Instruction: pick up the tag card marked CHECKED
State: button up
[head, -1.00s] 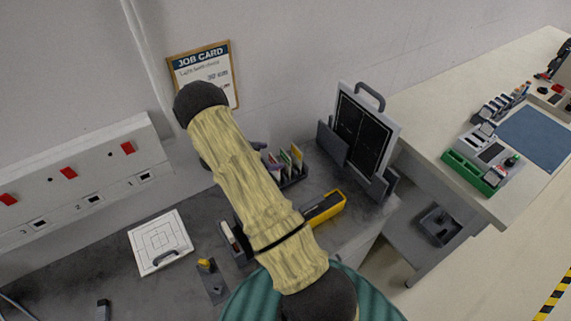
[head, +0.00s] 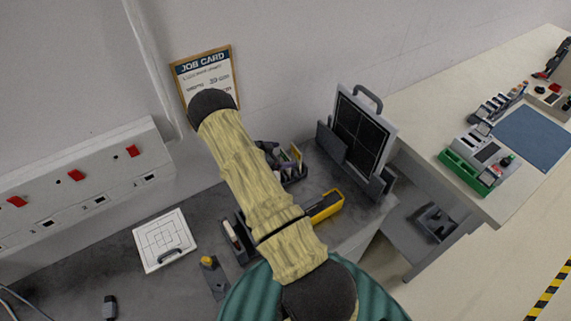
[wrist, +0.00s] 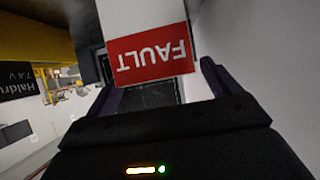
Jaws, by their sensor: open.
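In the wrist view a white tag card with a red band reading FAULT (wrist: 150,55) appears upside down between my gripper's fingers. My gripper (wrist: 160,85) has its two dark fingers spread on either side of it, and I see no firm contact. In the head view, a dark rack (head: 296,178) holds several upright cards with light and yellowish edges. My arm and dark parts at its end cover much of the rack. No card reading CHECKED is legible in either view.
A white board (head: 163,240) lies left on the dark bench. A JOB CARD board (head: 207,75) leans on the wall.

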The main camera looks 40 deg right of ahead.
jog(key=c, duration=1.3)
jog(key=shift+r, duration=0.15)
notch_tip(320, 180, up, 10)
jog(key=b, duration=0.3)
